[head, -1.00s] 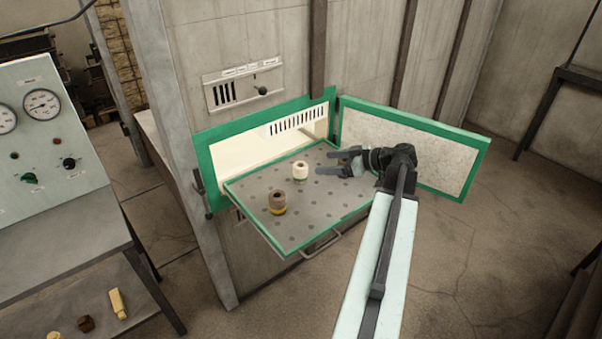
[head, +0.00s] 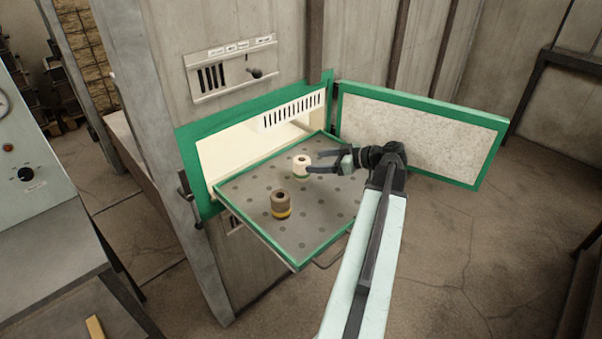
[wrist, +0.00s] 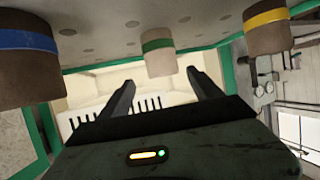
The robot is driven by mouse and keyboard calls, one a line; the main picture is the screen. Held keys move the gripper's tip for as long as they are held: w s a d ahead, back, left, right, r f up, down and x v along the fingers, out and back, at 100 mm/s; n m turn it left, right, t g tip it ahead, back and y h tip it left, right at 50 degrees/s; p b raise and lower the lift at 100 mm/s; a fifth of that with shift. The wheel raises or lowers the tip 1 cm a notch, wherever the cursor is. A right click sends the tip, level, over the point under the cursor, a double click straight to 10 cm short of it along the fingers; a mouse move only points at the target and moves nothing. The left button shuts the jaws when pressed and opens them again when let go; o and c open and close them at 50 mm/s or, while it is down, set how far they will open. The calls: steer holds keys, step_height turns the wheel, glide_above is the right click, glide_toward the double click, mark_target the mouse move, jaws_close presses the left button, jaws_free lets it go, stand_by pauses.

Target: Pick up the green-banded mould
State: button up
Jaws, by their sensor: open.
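The green-banded mould (wrist: 158,52) is a pale cylinder with a green band in the middle of the wrist view. In the head view a pale mould (head: 301,168) stands upright on the perforated tray (head: 245,205); its band is hard to make out there. My gripper (head: 314,162) is open and empty, right beside the pale mould. In the wrist view my two fingertips (wrist: 160,78) are spread to either side of the green-banded mould's near end. I cannot tell whether they reach around it or touch it.
A brown yellow-banded mould (head: 280,206) stands nearer on the tray; it also shows in the wrist view (wrist: 267,28). A brown blue-banded mould (wrist: 28,60) is close on the wrist view's left. The open furnace door (head: 420,135) stands behind my arm.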

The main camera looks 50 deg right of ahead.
mark_target(309, 163)
steer(key=shift+b+x, duration=0.5)
steer(key=shift+x, duration=0.6)
steer(key=b+x, duration=0.1)
steer(key=x, duration=0.1)
steer(key=b+x, duration=0.1)
steer(key=x, duration=0.1)
steer(key=shift+w+a+f, duration=0.1)
steer(key=shift+a+f, duration=0.2)
steer(key=shift+f, duration=0.15)
steer(key=shift+w, duration=0.2)
steer(key=shift+r, duration=0.1)
jaws_close()
